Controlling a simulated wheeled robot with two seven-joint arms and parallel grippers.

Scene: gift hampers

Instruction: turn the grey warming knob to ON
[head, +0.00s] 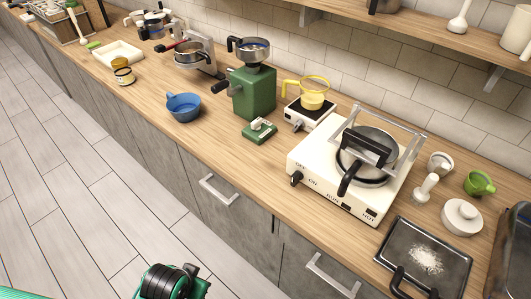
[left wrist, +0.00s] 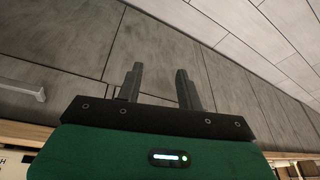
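A large white appliance (head: 325,190) stands on the counter, with OFF, ON, RUN and HOT printed along its front edge. A dark knob (head: 296,178) sticks out at its left front corner, close to the OFF and ON marks. A small white warmer (head: 318,118) behind it carries a yellow pot (head: 312,98) and has a small greyish knob (head: 298,125) on its front. I cannot tell either knob's exact setting. My left gripper (left wrist: 160,85) shows in the left wrist view with fingers apart and empty, facing grey cabinet fronts, away from the knobs. My right gripper is not in view.
A green grinder (head: 253,92), a blue bowl (head: 184,107) and a small green box (head: 259,132) stand left of the appliance. A black tray (head: 425,257) with white powder, a white pot (head: 461,218) and a green cup (head: 479,183) are to its right. The counter's front strip is mostly clear.

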